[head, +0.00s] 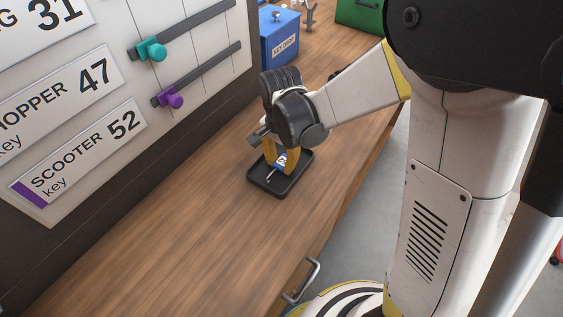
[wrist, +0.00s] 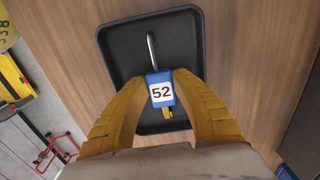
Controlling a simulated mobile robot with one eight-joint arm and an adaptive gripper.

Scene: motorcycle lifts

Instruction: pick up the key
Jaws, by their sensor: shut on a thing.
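The key has a blue tag marked 52 (wrist: 160,91) and a metal shank (wrist: 151,49) in the wrist view. In the head view the key (head: 281,161) shows at my gripper, over a small black tray (head: 257,181). My gripper (wrist: 160,92) has its two yellow fingers shut on the blue tag from both sides. The shank points to the far side of the tray. I cannot tell whether the key still touches the tray floor. The gripper (head: 283,163) hides part of the tray in the head view.
The tray lies on a long wooden counter (head: 170,235). A board with a "SCOOTER 52 key" label (head: 85,160), a teal peg (head: 152,50) and a purple peg (head: 170,98) stands at left. A blue key drop box (head: 280,38) and a green box (head: 360,15) stand behind. The near counter is clear.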

